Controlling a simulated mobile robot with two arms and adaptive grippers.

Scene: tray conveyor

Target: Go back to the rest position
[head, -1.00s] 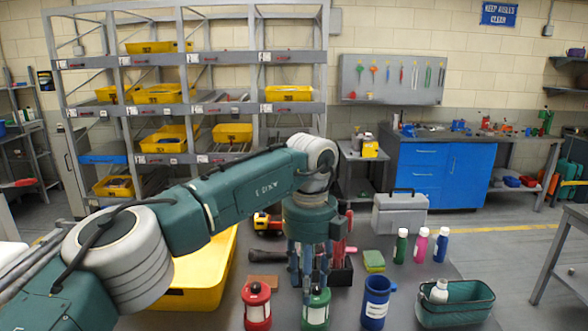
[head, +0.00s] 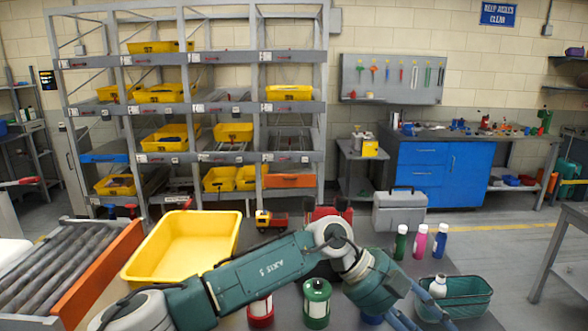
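My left arm reaches in from the lower left across the front of the table. My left gripper (head: 424,316) is at the bottom right, in front of the left end of the teal basket (head: 473,312). Its blue-grey fingers look spread apart, with nothing seen between them; their tips are near the bottom edge of the picture. A green lantern (head: 317,303) stands upright on the table, apart from the gripper. A red lantern (head: 260,314) stands left of it, partly hidden by my arm. A blue mug is mostly hidden behind the arm. My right gripper is not in view.
An empty yellow tray (head: 191,240) sits left, beside the roller conveyor (head: 52,268) with its orange side. A white bottle (head: 438,287) is in the basket. Green (head: 401,243), pink (head: 420,242) and blue (head: 440,241) bottles and a grey toolbox (head: 399,211) stand behind. Shelving fills the back.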

